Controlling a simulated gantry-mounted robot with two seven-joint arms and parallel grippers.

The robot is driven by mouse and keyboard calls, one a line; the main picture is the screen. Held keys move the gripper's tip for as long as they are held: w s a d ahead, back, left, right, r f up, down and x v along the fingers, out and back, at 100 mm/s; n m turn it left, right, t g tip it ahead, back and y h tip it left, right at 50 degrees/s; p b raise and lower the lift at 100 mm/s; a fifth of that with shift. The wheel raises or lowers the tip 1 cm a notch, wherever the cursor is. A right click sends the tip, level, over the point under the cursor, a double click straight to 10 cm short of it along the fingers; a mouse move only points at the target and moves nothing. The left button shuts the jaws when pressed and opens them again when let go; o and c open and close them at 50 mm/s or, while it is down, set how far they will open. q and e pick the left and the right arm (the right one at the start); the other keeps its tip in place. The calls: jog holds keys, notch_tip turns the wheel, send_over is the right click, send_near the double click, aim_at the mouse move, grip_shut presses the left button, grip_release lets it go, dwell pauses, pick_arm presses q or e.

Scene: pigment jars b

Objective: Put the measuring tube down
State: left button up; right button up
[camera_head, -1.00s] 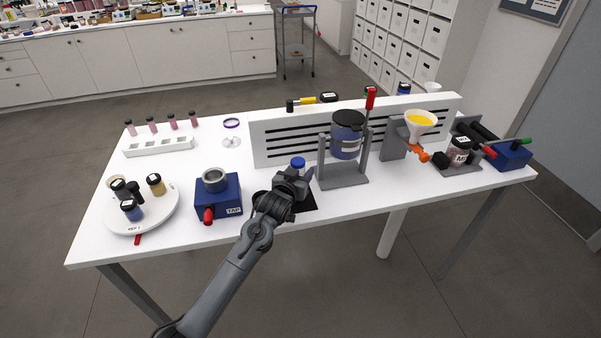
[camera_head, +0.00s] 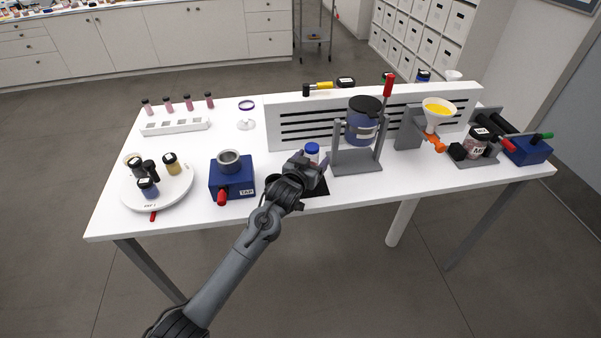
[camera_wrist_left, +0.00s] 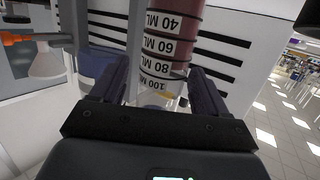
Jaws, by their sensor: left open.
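The measuring tube (camera_wrist_left: 170,45) shows in the left wrist view with dark red contents and white bands reading 40 ML to 100 ML; its part by the 100 ML band looks clear. My left gripper (camera_wrist_left: 160,85) is open, with one finger on each side of the tube; I cannot tell whether either touches it. In the head view my left gripper (camera_head: 312,170) is low over the black mat (camera_head: 316,190). A blue-topped, pale thing (camera_head: 312,150) shows just behind it; I cannot tell whether it is the tube. The tube's foot is hidden. My right gripper is out of view.
A blue TAP box (camera_head: 232,185) stands left of the gripper. A white turntable (camera_head: 178,190) carries several jars. A grey stand (camera_head: 355,162) holds a big blue jar (camera_head: 363,125) to the right. A slotted white panel (camera_head: 300,112) stands behind. The front table edge is clear.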

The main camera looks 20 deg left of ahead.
pick_arm(q)
jog(key=s+r+p, duration=0.1)
jog(key=s+r, duration=0.1)
jog(key=s, duration=0.7)
jog(key=s+d+f+g, duration=0.1)
jog(key=s+f+g, duration=0.2)
jog(key=s+f, duration=0.4)
jog(key=s+f+g, duration=0.2)
jog(key=s+f, duration=0.3)
jog(key=s, duration=0.4)
jog(key=s+f+g, duration=0.2)
jog(key=s+g, duration=0.1)
jog(key=s, duration=0.9)
jog(key=s+f+m+g, duration=0.1)
jog(key=s+g, duration=0.3)
jog(key=s, duration=0.8)
jog(key=shift+s+a+f+m, duration=0.2)
jog(key=shift+a+f+m, duration=0.15)
jog(key=shift+f, duration=0.25)
notch_tip(320, 180, up, 34)
jog(key=p, duration=3.4)
